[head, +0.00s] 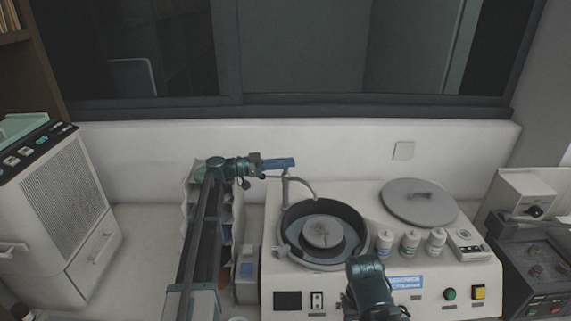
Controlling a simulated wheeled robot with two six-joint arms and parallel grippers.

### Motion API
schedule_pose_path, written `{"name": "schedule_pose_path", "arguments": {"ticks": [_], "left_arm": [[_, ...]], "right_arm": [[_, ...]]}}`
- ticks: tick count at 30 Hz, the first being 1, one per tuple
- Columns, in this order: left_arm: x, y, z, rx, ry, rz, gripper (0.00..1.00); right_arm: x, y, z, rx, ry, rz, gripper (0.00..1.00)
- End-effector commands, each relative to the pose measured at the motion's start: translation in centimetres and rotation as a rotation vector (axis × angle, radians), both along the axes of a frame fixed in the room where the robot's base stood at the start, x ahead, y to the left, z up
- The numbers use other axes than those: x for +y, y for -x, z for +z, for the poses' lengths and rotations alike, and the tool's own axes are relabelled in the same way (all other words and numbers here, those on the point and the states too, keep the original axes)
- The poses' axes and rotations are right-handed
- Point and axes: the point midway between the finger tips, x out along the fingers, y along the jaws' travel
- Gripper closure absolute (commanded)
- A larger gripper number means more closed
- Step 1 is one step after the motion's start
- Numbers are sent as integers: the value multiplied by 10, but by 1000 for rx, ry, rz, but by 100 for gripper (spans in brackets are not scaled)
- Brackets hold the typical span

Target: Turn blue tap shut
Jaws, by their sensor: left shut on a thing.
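The blue tap (283,162) is a blue lever-like piece at the top of a thin grey curved pipe (300,181), above the back left of the round basin. The lever lies roughly level, pointing right. My left gripper (264,164) comes in from the left and is shut on the blue tap at its left end. The jaws partly hide that end. The dark teal end of my right arm (368,284) is low in front of the basin; its fingers cannot be made out.
The white machine (350,280) holds an open round basin (364,232). A grey lid (419,201) and several small white bottles (410,243) are to its right. A narrow shelf rack (226,215) stands close beside my left arm. A white wall (330,145) is just behind.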

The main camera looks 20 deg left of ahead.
Motion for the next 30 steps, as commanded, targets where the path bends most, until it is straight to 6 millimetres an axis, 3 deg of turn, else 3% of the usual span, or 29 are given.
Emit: {"name": "schedule_pose_path", "arguments": {"ticks": [12,28,29,30], "left_arm": [[0,-2,0,0,1,-154,100],[0,-1,1,-1,2,-173,100],[0,-1,1,-1,2,-173,83],[0,-1,0,-1,2,-173,76]], "right_arm": [[0,0,0,0,0,0,50],[0,0,0,0,0,0,50],[0,0,0,0,0,0,50],[0,0,0,0,0,0,50]]}}
